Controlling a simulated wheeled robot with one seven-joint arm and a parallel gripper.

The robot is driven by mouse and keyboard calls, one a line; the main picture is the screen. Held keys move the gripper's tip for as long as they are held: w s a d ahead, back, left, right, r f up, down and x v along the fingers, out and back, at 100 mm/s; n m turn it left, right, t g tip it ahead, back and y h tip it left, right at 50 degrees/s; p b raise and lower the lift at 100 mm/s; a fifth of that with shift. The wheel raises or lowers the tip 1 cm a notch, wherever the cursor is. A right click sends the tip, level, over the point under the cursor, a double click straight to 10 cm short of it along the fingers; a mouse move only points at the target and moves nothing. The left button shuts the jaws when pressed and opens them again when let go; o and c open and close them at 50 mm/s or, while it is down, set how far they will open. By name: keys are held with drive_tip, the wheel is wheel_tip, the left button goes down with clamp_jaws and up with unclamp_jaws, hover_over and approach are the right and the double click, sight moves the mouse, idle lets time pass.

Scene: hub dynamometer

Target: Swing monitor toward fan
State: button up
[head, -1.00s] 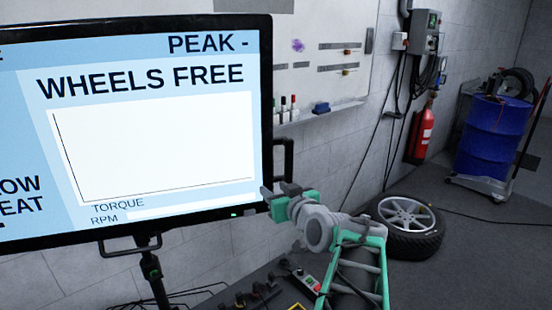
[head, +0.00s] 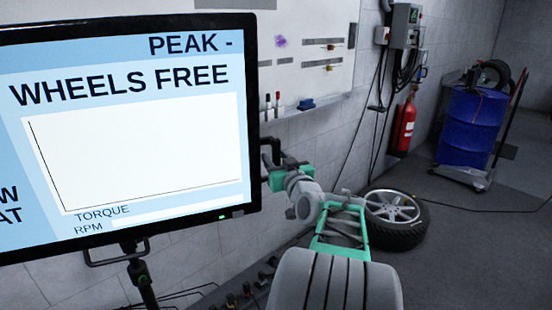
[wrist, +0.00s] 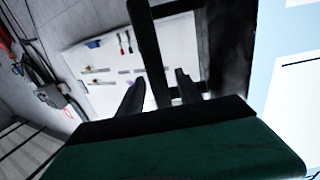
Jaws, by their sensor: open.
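The monitor (head: 140,150) fills the left of the head view and reads "WHEELS FREE", with an empty graph. It stands on a dark pole (head: 140,275). A black handle (head: 271,148) sticks out from its right edge. My gripper (head: 276,172) is at this handle, open. In the wrist view the handle's bar (wrist: 145,40) runs between the two open fingers of my gripper (wrist: 160,88), and the monitor's edge and bright screen (wrist: 290,70) are on the right. Whether the fingers touch the bar is unclear. No fan is in view.
A whiteboard (head: 325,75) hangs on the wall behind the monitor. A loose wheel (head: 395,215) lies on the floor right of my arm. A red extinguisher (head: 404,125) and a blue drum (head: 470,125) on a cart stand farther back. Open floor lies at right.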

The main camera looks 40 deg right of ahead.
drive_tip(key=shift+c, duration=0.4)
clamp_jaws()
idle(0.9)
